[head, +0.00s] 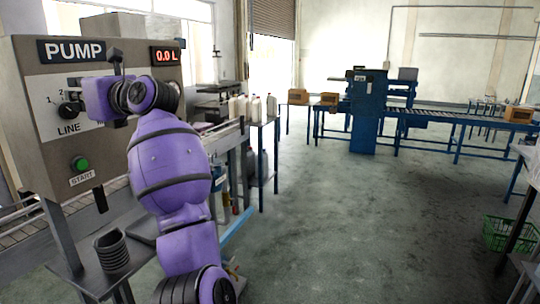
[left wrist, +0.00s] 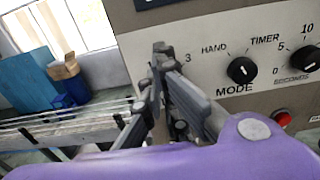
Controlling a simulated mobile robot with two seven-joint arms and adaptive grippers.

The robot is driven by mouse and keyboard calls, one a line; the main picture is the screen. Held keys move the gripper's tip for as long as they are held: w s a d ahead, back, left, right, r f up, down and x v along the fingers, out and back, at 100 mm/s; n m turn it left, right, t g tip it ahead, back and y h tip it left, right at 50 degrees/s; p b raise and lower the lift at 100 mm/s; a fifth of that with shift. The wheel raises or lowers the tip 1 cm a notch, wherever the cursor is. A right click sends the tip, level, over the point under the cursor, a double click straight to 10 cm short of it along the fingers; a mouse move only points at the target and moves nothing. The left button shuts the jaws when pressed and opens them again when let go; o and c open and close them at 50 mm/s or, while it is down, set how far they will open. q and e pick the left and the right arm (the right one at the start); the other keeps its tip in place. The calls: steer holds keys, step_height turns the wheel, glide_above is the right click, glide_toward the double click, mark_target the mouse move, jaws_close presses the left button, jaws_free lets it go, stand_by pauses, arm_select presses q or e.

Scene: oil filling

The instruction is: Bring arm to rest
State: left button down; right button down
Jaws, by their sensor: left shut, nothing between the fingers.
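My left arm is purple and reaches up in front of the grey pump panel (head: 30,85) in the head view. My left gripper (head: 116,57) is dark, small and partly hidden by my wrist there. In the left wrist view the left gripper (left wrist: 160,50) has its fingers together with nothing between them. It is close to the panel, left of the black MODE knob (left wrist: 241,70); I cannot tell whether it touches the panel. My right gripper is in neither view.
The panel bears a LINE knob (head: 69,109), a green START button (head: 79,163) and a display (head: 165,56) reading 0.0 L. A coiled dark holder (head: 112,250) stands below. White jugs (head: 254,108) stand behind. The floor at right is open, with a green basket (head: 503,234).

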arm_select(q)
steer(key=shift+v, duration=1.2)
steer(key=shift+w+d, duration=0.1)
steer(key=shift+w, duration=0.05)
